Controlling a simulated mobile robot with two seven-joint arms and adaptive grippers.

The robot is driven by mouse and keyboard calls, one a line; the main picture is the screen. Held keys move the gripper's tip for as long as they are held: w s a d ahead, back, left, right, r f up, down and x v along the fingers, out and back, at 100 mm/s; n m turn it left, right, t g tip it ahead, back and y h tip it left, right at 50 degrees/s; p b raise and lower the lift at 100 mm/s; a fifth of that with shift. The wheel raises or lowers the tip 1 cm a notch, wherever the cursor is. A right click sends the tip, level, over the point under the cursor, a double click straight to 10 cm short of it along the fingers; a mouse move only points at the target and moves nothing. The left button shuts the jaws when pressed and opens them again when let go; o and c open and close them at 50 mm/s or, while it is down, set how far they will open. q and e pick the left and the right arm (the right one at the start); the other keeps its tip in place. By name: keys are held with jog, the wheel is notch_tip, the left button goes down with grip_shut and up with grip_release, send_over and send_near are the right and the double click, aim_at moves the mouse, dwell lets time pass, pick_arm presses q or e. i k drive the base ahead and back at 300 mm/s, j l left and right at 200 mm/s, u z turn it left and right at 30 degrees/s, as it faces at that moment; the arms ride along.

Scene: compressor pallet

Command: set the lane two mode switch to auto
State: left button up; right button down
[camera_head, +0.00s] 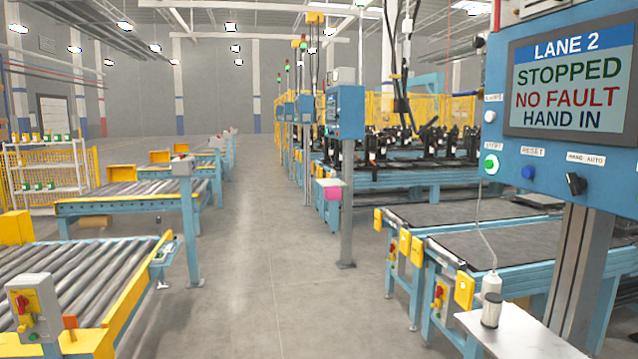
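The lane two mode switch (575,184) is a black rotary knob under a label reading HAND AUTO, at the right of the picture. It sits on a blue control panel (618,190) on a grey post. The knob's handle looks tilted, its top toward the left. The screen (570,85) above it reads LANE 2, STOPPED, NO FAULT, HAND IN. Left of the switch are a blue RESET button (528,172) and a green START button (491,165) with a pale ring. Neither of my grippers is in the picture.
Roller conveyors (70,270) line the left. The grey floor aisle (260,260) between is clear.

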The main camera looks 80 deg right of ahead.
aim_at(576, 185)
jog(key=z, duration=3.95)
